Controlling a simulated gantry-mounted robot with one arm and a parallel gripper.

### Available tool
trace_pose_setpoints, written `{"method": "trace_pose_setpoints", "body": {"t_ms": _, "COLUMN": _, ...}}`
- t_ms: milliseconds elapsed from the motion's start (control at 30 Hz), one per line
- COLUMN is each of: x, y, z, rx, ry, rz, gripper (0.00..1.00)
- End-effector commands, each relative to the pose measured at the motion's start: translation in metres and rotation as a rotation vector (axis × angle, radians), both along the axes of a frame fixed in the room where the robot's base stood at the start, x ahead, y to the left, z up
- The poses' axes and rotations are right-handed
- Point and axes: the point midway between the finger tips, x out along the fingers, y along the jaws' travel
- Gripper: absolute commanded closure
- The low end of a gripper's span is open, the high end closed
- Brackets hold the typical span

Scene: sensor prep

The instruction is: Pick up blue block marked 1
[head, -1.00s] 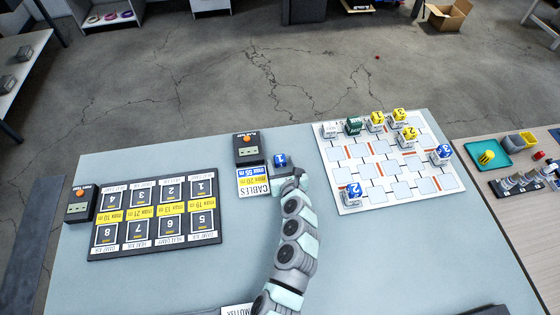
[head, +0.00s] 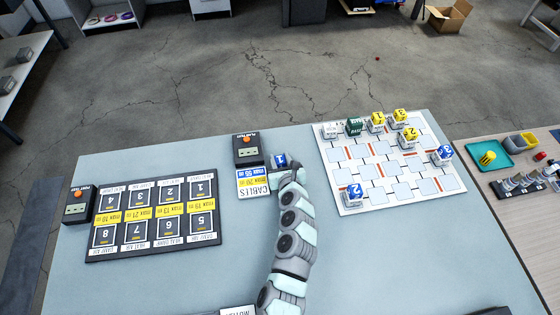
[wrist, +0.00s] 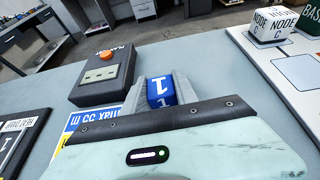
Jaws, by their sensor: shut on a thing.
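The blue block marked 1 (head: 281,161) is beyond the end of my arm, beside the black box with the orange button. In the wrist view the blue block (wrist: 161,92) shows its white 1 and sits between the two grey fingers. My gripper (wrist: 160,88) is shut on it. In the head view my gripper (head: 283,167) is mostly hidden behind the arm and block. I cannot tell whether the block touches the table.
A black box with an orange button (head: 247,148) and a CABLES card (head: 253,183) lie close on the left. The white board (head: 378,181) with several blocks, including blue 2 (head: 352,195) and blue 3 (head: 442,154), is right. A black numbered panel (head: 153,252) lies left.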

Motion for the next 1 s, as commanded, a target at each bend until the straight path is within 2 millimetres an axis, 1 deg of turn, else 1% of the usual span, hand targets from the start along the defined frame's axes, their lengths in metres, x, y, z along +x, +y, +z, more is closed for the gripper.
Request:
{"method": "trace_pose_setpoints", "body": {"t_ms": 33, "x": 0.000, "y": 0.000, "z": 0.000, "rx": 0.000, "ry": 0.000, "rz": 0.000, "gripper": 0.82}}
{"method": "trace_pose_setpoints", "body": {"t_ms": 267, "x": 0.000, "y": 0.000, "z": 0.000, "rx": 0.000, "ry": 0.000, "rz": 0.000, "gripper": 1.00}}
{"method": "trace_pose_setpoints", "body": {"t_ms": 533, "x": 0.000, "y": 0.000, "z": 0.001, "rx": 0.000, "ry": -0.001, "rz": 0.000, "gripper": 1.00}}
{"method": "trace_pose_setpoints", "body": {"t_ms": 667, "x": 0.000, "y": 0.000, "z": 0.007, "rx": 0.000, "ry": -0.002, "rz": 0.000, "gripper": 1.00}}
{"method": "trace_pose_setpoints", "body": {"t_ms": 767, "x": 0.001, "y": 0.000, "z": 0.018, "rx": 0.001, "ry": -0.004, "rz": -0.001, "gripper": 1.00}}
{"method": "trace_pose_setpoints", "body": {"t_ms": 867, "x": 0.001, "y": -0.002, "z": 0.038, "rx": 0.000, "ry": -0.007, "rz": -0.006, "gripper": 1.00}}
{"method": "trace_pose_setpoints", "body": {"t_ms": 967, "x": 0.001, "y": -0.002, "z": 0.065, "rx": 0.001, "ry": -0.006, "rz": -0.003, "gripper": 1.00}}
{"method": "trace_pose_setpoints", "body": {"t_ms": 1000, "x": 0.001, "y": -0.001, "z": 0.079, "rx": 0.002, "ry": -0.009, "rz": -0.004, "gripper": 1.00}}
